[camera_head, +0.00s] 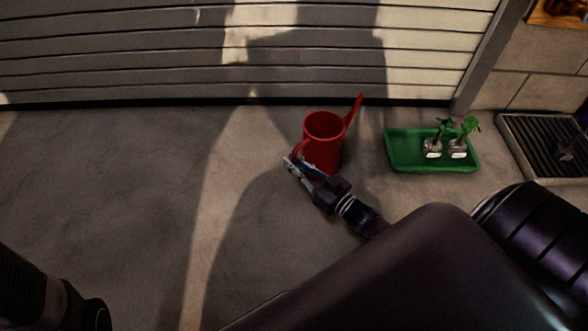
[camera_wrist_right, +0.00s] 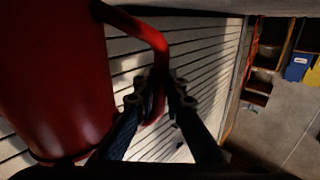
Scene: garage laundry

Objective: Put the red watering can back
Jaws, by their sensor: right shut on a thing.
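The red watering can (camera_head: 323,143) is upright near the slatted door, its spout pointing up to the right. I cannot tell whether its base touches the floor. My right gripper (camera_head: 296,164) is at its left side, shut on the handle. In the right wrist view the can's body (camera_wrist_right: 60,75) fills the left, and the fingers (camera_wrist_right: 158,95) close around the lower part of its curved handle. Part of the can's lower side is hidden by the gripper. No left gripper fingers show in the head view; only a dark part of mine is at the lower left.
A green tray (camera_head: 398,158) with two small potted plants (camera_head: 445,146) is to the right of the can. A dark grated mat (camera_head: 543,146) lies farther right. The slatted door (camera_head: 150,50) closes off the back. The floor (camera_head: 110,190) at left is clear.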

